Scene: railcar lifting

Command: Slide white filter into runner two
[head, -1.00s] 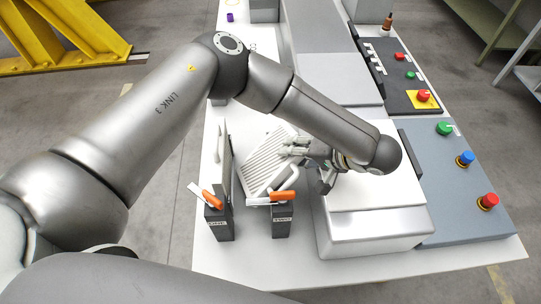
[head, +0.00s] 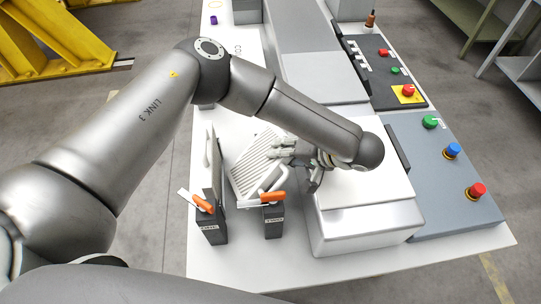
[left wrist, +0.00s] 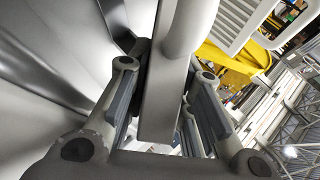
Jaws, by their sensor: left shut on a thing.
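The white filter (head: 258,163), a ribbed panel, is tilted in the middle of the white table in the head view. My left gripper (head: 284,150) is at its right side, shut on its white handle. In the left wrist view the fingers (left wrist: 163,88) close around a pale bar, and a ribbed panel (left wrist: 240,20) shows at the top. Runner two (head: 273,222), a dark post with an orange lever, stands in front of the filter. The filter's lower edge is partly hidden behind that lever, so I cannot tell whether they touch. My right gripper is not in view.
A second dark post (head: 211,232) with an orange lever stands to the left, with an upright panel (head: 215,170) behind it. A white box (head: 365,225) stands close on the right. A grey button panel (head: 440,170) lies beyond it.

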